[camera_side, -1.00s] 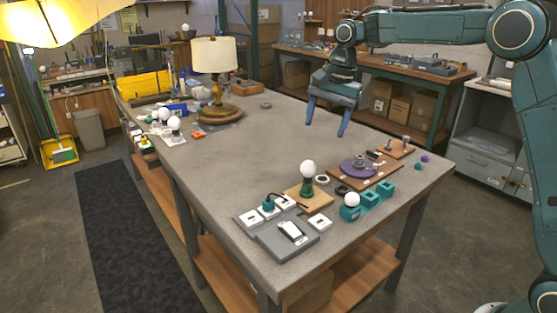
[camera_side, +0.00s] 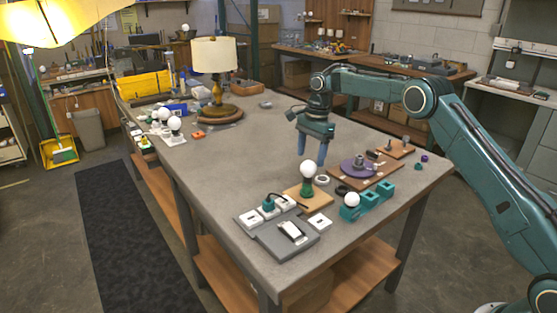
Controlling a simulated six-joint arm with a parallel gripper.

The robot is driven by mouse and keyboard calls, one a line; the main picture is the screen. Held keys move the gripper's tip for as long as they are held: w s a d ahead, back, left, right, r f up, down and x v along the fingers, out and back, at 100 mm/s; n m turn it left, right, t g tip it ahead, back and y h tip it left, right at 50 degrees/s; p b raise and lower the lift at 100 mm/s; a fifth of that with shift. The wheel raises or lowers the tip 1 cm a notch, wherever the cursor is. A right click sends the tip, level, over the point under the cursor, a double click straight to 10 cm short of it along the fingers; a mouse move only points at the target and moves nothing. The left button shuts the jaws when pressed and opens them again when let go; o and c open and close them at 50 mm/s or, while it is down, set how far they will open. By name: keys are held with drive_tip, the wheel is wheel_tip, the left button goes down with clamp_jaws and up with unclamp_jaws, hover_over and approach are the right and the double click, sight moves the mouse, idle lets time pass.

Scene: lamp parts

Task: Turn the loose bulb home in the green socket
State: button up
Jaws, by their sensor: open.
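The loose bulb (camera_side: 308,169) is white and round and stands upright in the green socket (camera_side: 307,189). The socket is on a small wooden board (camera_side: 316,201) near the front of the table. I cannot tell from here how deep the bulb sits. My gripper (camera_side: 311,153) points down with its two blue fingers apart and empty. In the picture its fingertips are just above the bulb, though the gripper looks to be behind it and apart from it.
Beside the board are a grey plate with a white switch (camera_side: 291,231), teal blocks holding another white bulb (camera_side: 352,200), and a purple disc (camera_side: 359,165) on a wooden board. A lamp (camera_side: 215,80) stands farther back. The table's middle left is clear.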

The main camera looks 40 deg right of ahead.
sight(308, 174)
drive_tip(key=shift+f, duration=0.1)
drive_tip(key=shift+a+f, duration=0.25)
drive_tip(key=shift+f, duration=1.55)
drive_tip(key=shift+a+f, duration=0.2)
drive_tip(key=shift+f, duration=1.55)
drive_tip(key=c, duration=0.9)
drive_tip(key=shift+o, duration=0.6)
drive_tip(key=shift+c, duration=0.8)
drive_tip(key=shift+m, duration=1.5)
drive_tip(key=shift+m+t, duration=0.4)
drive_tip(key=shift+m, duration=1.6)
